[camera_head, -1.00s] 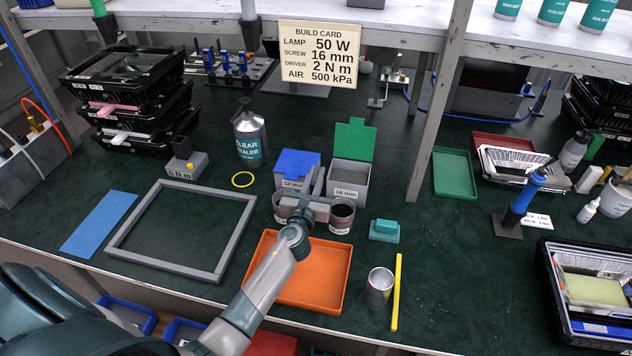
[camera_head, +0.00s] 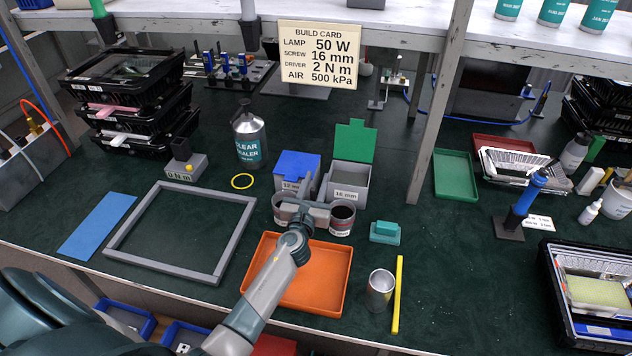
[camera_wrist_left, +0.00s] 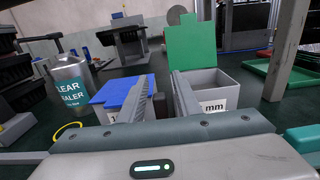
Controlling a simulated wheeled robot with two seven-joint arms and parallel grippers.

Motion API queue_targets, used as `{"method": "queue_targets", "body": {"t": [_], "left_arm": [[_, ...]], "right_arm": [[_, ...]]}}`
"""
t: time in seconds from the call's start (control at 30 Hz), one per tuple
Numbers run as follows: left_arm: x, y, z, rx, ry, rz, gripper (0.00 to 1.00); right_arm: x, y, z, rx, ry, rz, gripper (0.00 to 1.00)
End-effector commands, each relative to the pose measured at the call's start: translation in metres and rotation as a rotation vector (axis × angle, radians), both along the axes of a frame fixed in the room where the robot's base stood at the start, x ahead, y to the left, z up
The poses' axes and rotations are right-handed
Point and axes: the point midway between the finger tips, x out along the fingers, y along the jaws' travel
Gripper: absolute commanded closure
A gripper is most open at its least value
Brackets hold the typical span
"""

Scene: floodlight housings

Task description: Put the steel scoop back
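I cannot make out the steel scoop for certain in either view. My left gripper (camera_head: 316,188) is above two small dark round cups, the left cup (camera_head: 286,207) and the right cup (camera_head: 342,219), and partly hides them. In the left wrist view its two fingers (camera_wrist_left: 160,88) stand apart, pointing at the gap between the blue-lidded bin (camera_wrist_left: 110,95) and the open 16 mm bin (camera_wrist_left: 214,90). A small dark shape shows between the fingers; I cannot tell what it is. A steel can (camera_head: 380,290) stands upright at the front. My right gripper is not in view.
An orange tray (camera_head: 335,300) lies under my left forearm. A yellow strip (camera_head: 398,295) and a teal block (camera_head: 385,231) lie to its right. A grey frame (camera_head: 233,240) lies left, with a sealer bottle (camera_head: 249,138) behind. A shelf post (camera_head: 437,110) rises at right.

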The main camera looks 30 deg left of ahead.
Motion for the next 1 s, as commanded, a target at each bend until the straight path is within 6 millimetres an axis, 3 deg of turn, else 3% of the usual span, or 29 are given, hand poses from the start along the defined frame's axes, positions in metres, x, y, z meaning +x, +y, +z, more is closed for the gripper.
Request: {"method": "queue_targets", "body": {"t": [0.27,0.7,1.0], "left_arm": [[-0.014,-0.003,0.002,0.001,0.001,0.0,0.69],[-0.086,-0.022,0.001,0.0,0.001,-0.001,0.69],[-0.114,-0.03,0.002,0.0,0.0,0.0,0.69]], "right_arm": [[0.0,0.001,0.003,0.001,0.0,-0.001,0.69],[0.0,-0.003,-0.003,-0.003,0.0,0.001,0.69],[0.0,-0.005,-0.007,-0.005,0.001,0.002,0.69]]}}
